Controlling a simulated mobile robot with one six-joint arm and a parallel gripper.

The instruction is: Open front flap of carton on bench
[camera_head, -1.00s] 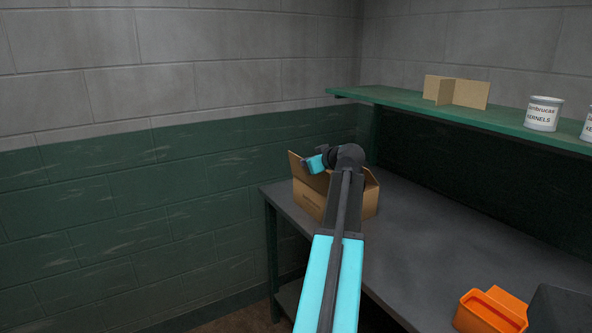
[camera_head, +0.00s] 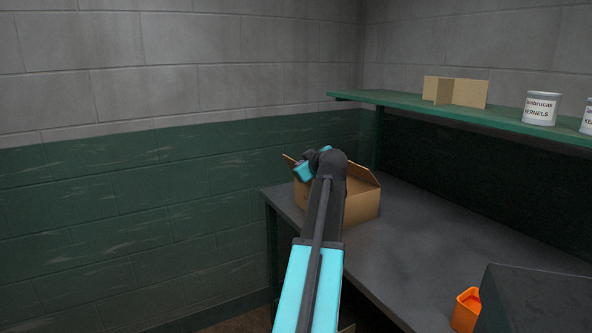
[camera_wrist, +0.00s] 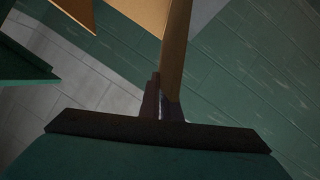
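The brown carton (camera_head: 361,201) stands on the far left end of the bench (camera_head: 420,240). My arm hides much of its front and middle. One flap (camera_head: 289,159) shows as a thin edge leaning outward at the left, and another slopes at the right. My gripper (camera_head: 300,172) is at the carton's upper left, beside the left flap. In the wrist view, the dark fingers (camera_wrist: 160,98) are close together, and a brown flap (camera_wrist: 175,50) seen nearly edge-on reaches down to them. I cannot tell whether it is pinched between them or rests against one finger.
A green shelf (camera_head: 400,99) above the bench holds a cardboard divider (camera_head: 456,91) and white cans (camera_head: 541,108). An orange bin (camera_head: 466,309) sits at the bench's near right, partly hidden by a dark block. The middle bench is clear.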

